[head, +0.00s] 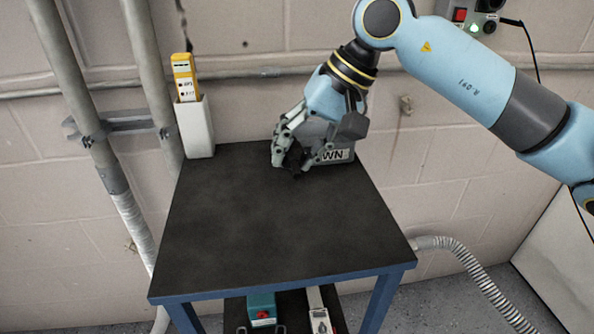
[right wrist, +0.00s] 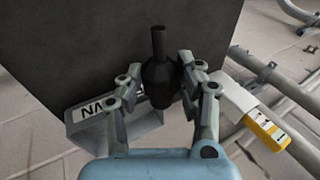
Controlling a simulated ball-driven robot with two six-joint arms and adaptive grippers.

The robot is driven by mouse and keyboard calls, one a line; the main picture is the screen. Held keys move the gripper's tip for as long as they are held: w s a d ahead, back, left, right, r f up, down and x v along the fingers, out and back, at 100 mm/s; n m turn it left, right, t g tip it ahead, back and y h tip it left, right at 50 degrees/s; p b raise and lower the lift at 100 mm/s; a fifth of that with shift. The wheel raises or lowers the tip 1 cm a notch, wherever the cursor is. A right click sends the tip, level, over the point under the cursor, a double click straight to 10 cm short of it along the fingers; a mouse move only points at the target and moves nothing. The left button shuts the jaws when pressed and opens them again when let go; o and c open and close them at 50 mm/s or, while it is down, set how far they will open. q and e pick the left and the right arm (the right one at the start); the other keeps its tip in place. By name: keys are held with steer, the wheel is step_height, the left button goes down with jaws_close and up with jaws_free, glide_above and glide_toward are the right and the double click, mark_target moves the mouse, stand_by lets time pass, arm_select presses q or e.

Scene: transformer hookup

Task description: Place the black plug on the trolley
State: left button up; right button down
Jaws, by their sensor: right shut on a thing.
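My right gripper (head: 290,158) is over the far part of the trolley (head: 270,230), which has a dark flat top and a blue frame. In the right wrist view its two fingers (right wrist: 158,88) are closed on either side of the black plug (right wrist: 158,75), a dark rounded body with a thin stem. In the head view the plug (head: 296,157) is mostly hidden by the fingers. I cannot tell whether it touches the trolley top. My left gripper is not in view.
A grey box with partly hidden lettering (head: 337,155) stands at the trolley's back edge, close beside the gripper. A white holder (head: 196,130) with a yellow device (head: 184,78) stands at the back left corner. The middle and front of the top are clear.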

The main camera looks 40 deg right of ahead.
mark_target(290, 188)
step_height(290, 188, down, 4)
steer(key=shift+r, duration=0.1)
steer(key=shift+s+f+b, duration=0.3)
steer(key=shift+f+b, duration=0.3)
steer(key=shift+f, duration=0.05)
steer(key=shift+f+b, duration=0.3)
steer(key=shift+b, duration=0.1)
steer(key=shift+w, duration=0.1)
steer(key=c, duration=1.1)
jaws_free()
steer(key=shift+w, duration=0.1)
steer(key=shift+c, duration=0.2)
steer(key=shift+r, duration=0.25)
